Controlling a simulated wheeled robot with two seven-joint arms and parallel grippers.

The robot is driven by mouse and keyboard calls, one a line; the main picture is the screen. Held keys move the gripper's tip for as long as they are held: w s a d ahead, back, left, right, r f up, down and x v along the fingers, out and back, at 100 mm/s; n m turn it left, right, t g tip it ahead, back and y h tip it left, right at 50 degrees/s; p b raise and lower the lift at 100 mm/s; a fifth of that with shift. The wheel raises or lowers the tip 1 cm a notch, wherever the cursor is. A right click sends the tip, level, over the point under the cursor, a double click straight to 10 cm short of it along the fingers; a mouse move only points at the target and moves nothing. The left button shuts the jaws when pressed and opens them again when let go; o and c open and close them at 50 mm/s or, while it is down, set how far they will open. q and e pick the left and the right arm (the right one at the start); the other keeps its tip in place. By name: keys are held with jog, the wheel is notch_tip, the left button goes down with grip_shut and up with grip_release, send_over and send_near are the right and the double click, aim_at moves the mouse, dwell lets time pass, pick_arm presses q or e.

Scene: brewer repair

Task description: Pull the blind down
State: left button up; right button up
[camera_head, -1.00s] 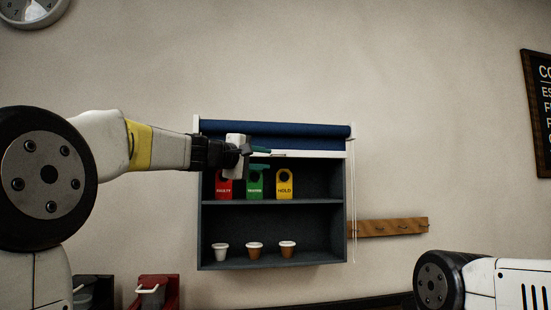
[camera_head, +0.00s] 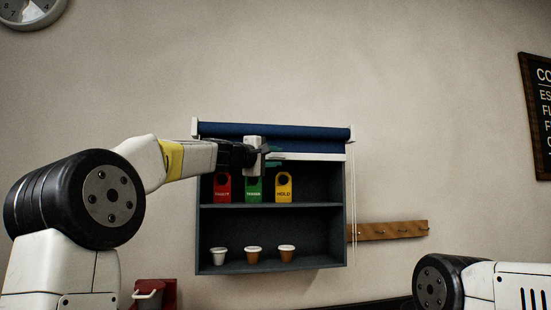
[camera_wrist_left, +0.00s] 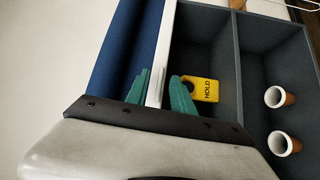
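The dark blue blind (camera_head: 315,132) is mostly rolled up at the top of a grey wall cabinet, with a short strip of fabric below the roll. Its white bottom bar (camera_head: 325,157) runs across the upper opening. In the left wrist view the bar (camera_wrist_left: 166,40) passes between the teal fingers of my left gripper (camera_wrist_left: 159,82). The fingers are apart, one on the blue fabric side and one on the cabinet's open side; contact is not clear. In the head view the left gripper (camera_head: 274,156) is at the bar's middle. My right gripper is out of view.
Red (camera_head: 222,188), green (camera_head: 253,190) and yellow (camera_head: 284,188) tags hang in the upper compartment, just below my gripper. Three cups stand on the lower shelf (camera_head: 320,261). A cord (camera_head: 354,210) hangs at the cabinet's right, near a wooden hook rail (camera_head: 395,230).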

pick_arm(q)
grip_shut()
dwell(1.3)
